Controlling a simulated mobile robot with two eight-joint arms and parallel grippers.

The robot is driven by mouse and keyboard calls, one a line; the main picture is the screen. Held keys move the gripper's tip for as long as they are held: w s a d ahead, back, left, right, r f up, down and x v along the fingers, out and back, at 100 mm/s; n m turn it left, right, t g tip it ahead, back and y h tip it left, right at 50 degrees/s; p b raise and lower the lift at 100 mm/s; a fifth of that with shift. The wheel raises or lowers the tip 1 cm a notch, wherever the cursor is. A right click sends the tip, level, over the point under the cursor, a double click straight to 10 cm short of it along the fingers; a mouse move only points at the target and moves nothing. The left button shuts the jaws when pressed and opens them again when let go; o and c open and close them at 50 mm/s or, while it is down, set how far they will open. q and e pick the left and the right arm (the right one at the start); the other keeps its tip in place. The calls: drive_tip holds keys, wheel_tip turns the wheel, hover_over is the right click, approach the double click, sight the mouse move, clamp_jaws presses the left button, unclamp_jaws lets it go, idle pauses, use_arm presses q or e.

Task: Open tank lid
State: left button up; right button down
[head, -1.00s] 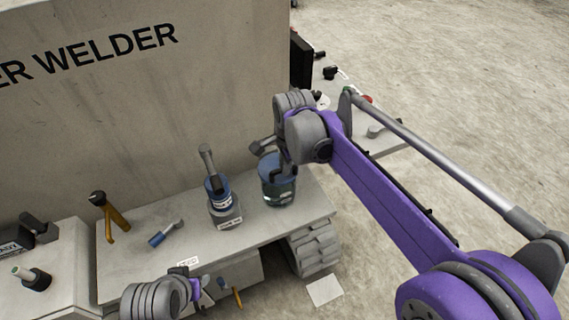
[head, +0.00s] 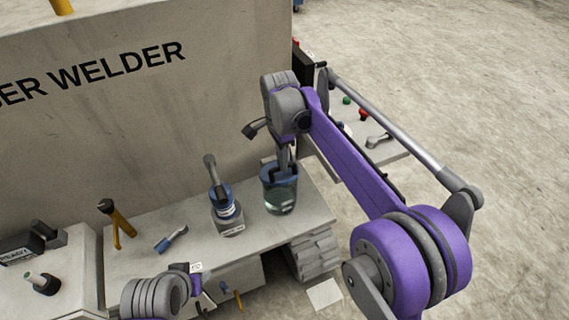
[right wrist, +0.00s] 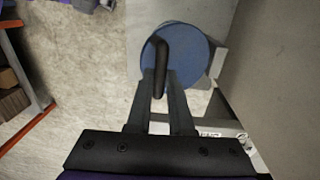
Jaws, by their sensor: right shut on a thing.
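The clear glass tank (head: 281,200) stands upright at the right end of the grey bench in the head view. Its round blue lid (right wrist: 190,58) fills the upper middle of the right wrist view and has a dark bar handle (right wrist: 161,62). My right gripper (head: 283,172) is over the tank, pointing down. In the right wrist view my right gripper (right wrist: 160,84) is shut on the lid handle. I cannot tell whether the lid is raised off the rim. My left gripper (head: 200,287) is low at the bench's front edge, small and partly hidden; its jaws are unclear.
A blue-and-grey bottle-like device (head: 227,210) stands left of the tank. A blue-ended tool (head: 171,239) and a yellow-handled hammer-like tool (head: 121,222) are farther left. The large welder cabinet (head: 150,110) rises behind the bench. Open floor (head: 500,100) lies to the right.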

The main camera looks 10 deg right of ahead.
drive_tip(key=shift+w+a+r+p, duration=0.2)
drive_tip(key=shift+w+r+p, duration=0.2)
drive_tip(key=shift+w+r, duration=0.25)
use_arm(q)
drive_tip(key=shift+w+r+p, duration=0.15)
drive_tip(key=shift+r+p, duration=0.1)
drive_tip(key=shift+r, duration=0.5)
drive_tip(key=shift+w+r+p, duration=0.15)
drive_tip(key=shift+r+p, duration=0.1)
drive_tip(key=shift+r, duration=0.5)
use_arm(e)
drive_tip(key=shift+w+a+r, duration=0.15)
drive_tip(key=shift+w, duration=0.25)
drive_tip(key=shift+w+a+r, duration=0.15)
drive_tip(key=shift+w, duration=0.25)
drive_tip(key=shift+f, duration=0.1)
drive_tip(key=c, duration=1.1)
unclamp_jaws()
drive_tip(key=shift+c, duration=0.2)
drive_tip(key=o, duration=0.3)
drive_tip(key=shift+w+a, duration=0.1)
drive_tip(key=shift+w, duration=0.15)
use_arm(q)
drive_tip(key=shift+w, duration=0.2)
use_arm(e)
drive_tip(key=shift+s, duration=0.1)
